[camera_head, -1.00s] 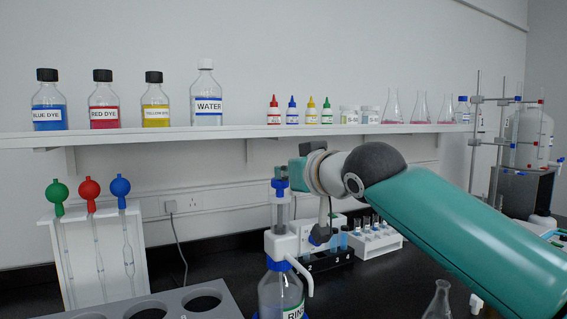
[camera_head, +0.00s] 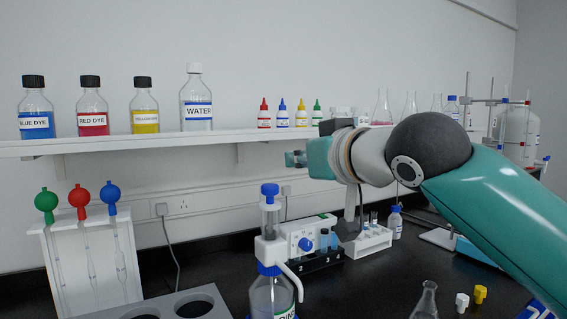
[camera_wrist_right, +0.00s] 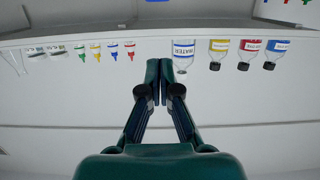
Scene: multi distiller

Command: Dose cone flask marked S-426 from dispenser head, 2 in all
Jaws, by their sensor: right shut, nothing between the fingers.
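The dispenser head (camera_head: 270,247), white with a blue-topped plunger (camera_head: 270,190), sits on a clear bottle (camera_head: 272,294) at the bottom middle of the head view. The bottle's label is cut off. A clear cone flask (camera_head: 425,301) stands on the bench to its right, its lower part out of frame; no S-426 marking is readable. My right gripper (camera_head: 295,159) is in the air above and right of the plunger, apart from it. In the right wrist view its fingers (camera_wrist_right: 158,68) are shut and empty. My left gripper is not in view.
A wall shelf (camera_head: 110,145) carries dye bottles, a water bottle (camera_head: 196,100), dropper bottles and flasks. A pipette stand (camera_head: 90,255) and a grey holed rack (camera_head: 182,306) are at left. A tube rack (camera_head: 368,242) stands behind the dispenser. Yellow (camera_head: 480,293) and white (camera_head: 462,302) small pieces lie right of the flask.

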